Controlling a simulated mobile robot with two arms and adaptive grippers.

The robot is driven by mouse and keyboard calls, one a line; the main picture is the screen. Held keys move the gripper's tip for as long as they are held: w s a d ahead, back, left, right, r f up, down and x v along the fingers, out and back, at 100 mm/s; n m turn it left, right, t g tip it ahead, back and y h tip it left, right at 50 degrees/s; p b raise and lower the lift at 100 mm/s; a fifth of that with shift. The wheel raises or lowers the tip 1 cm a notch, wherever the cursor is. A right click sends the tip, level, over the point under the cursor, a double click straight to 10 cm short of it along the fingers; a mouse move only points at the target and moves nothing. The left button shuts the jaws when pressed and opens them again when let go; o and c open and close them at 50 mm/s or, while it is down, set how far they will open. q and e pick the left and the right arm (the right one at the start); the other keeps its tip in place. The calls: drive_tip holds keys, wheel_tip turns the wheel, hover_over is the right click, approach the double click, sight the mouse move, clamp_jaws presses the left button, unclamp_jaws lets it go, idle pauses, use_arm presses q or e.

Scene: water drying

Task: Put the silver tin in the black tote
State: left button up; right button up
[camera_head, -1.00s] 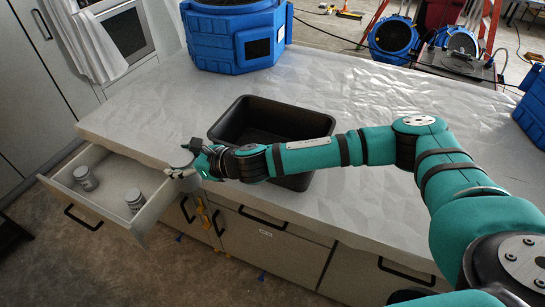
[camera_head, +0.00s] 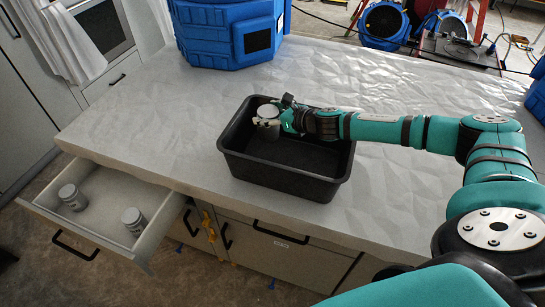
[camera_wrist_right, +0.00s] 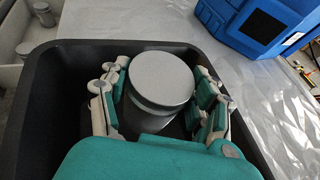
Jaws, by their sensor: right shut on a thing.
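A silver tin (camera_head: 267,114) is between the fingers of my right gripper (camera_head: 278,122), which is shut on it. In the right wrist view the tin's round grey lid (camera_wrist_right: 161,80) faces the camera, with the fingers of the right gripper (camera_wrist_right: 160,105) on either side. The black tote (camera_head: 285,180) stands on the covered counter. The tin is over the tote's left rear part, at about rim height; I cannot tell whether its base touches the tote floor. The tote's wall (camera_wrist_right: 60,70) surrounds the gripper in the wrist view. My left gripper is not in view.
An open drawer (camera_head: 103,242) at the lower left holds two similar tins, a left one (camera_head: 72,197) and a right one (camera_head: 133,220). A blue machine (camera_head: 228,35) stands at the counter's back. The counter (camera_head: 150,130) left of the tote is clear.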

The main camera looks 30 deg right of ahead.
sight(276, 139)
wheel_tip(276, 139, down, 3)
drive_tip(key=shift+r+b, duration=0.15)
drive_tip(key=shift+b, duration=0.2)
drive_tip(key=f, duration=0.2)
drive_tip(key=s+f, duration=0.1)
drive_tip(key=shift+d+f, duration=0.25)
wheel_tip(276, 139, down, 3)
drive_tip(key=shift+w+a+r, duration=0.15)
drive_tip(key=shift+r, duration=0.05)
drive_tip(key=shift+f, duration=0.5)
drive_tip(key=o, duration=1.3)
drive_tip(key=shift+f, duration=0.1)
drive_tip(key=o, duration=0.4)
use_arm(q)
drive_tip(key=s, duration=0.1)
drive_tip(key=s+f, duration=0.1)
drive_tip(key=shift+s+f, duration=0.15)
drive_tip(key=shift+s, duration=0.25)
